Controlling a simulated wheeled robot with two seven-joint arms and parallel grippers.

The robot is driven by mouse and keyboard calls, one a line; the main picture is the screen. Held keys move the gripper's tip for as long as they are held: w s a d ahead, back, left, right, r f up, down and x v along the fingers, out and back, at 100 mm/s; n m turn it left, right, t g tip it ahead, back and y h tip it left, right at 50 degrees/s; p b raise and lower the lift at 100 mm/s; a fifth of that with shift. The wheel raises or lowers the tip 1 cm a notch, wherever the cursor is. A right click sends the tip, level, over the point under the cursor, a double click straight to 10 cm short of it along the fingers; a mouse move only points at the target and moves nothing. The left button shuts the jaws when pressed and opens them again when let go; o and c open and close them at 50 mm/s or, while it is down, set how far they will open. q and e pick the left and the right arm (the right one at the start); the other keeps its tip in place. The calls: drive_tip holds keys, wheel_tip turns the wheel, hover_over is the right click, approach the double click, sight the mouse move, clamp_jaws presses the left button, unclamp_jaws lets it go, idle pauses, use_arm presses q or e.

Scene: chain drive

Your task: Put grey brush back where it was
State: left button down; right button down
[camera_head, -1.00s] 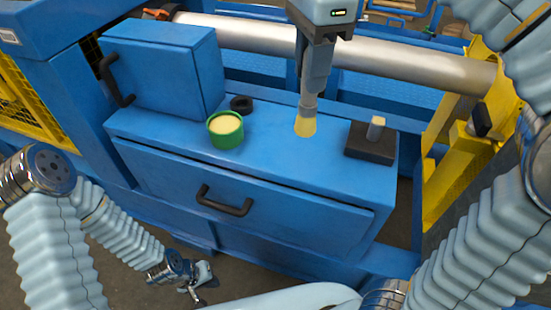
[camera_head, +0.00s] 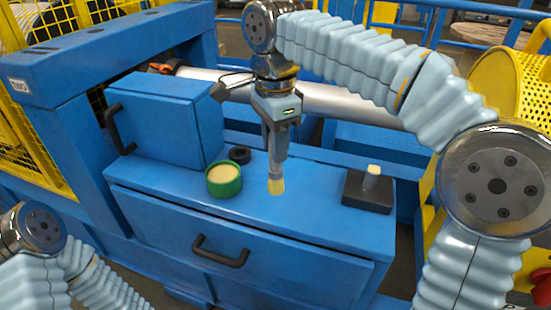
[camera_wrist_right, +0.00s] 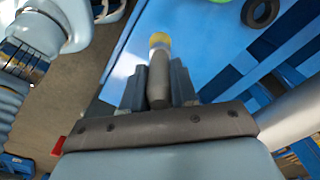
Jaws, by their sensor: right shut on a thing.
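My right gripper (camera_head: 277,160) is shut on the grey brush (camera_head: 276,174) and holds it upright, yellow bristles down, over the blue cabinet top (camera_head: 310,192). In the right wrist view the brush (camera_wrist_right: 159,76) sits between the two fingers of the right gripper (camera_wrist_right: 158,88). The bristle tip is close to the cabinet top; I cannot tell whether it touches. A green tin with pale yellow contents (camera_head: 224,180) stands just left of the brush. A dark block (camera_head: 367,195) with a grey, pale-topped peg (camera_head: 372,175) stands to the right. My left gripper is out of view.
A black ring (camera_head: 239,154) lies behind the tin. A blue box with a black handle (camera_head: 165,120) stands at the left of the cabinet top. A drawer handle (camera_head: 220,251) sticks out in front. A metal roller (camera_head: 340,103) runs behind. The top between brush and block is clear.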

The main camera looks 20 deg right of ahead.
drive_tip(key=f, duration=0.1)
drive_tip(key=w+f, duration=0.1)
drive_tip(key=f, duration=0.2)
drive_tip(key=shift+w+d+f, duration=0.1)
drive_tip(key=shift+w+d, duration=0.1)
drive_tip(key=shift+d, duration=0.1)
drive_tip(key=shift+f, duration=0.35)
drive_tip(key=shift+f+b, duration=0.1)
drive_tip(key=shift+b, duration=0.25)
drive_tip(key=c, duration=0.9)
unclamp_jaws()
wheel_tip(320, 180, up, 12)
drive_tip(key=p, duration=0.3)
drive_tip(key=shift+a, duration=0.1)
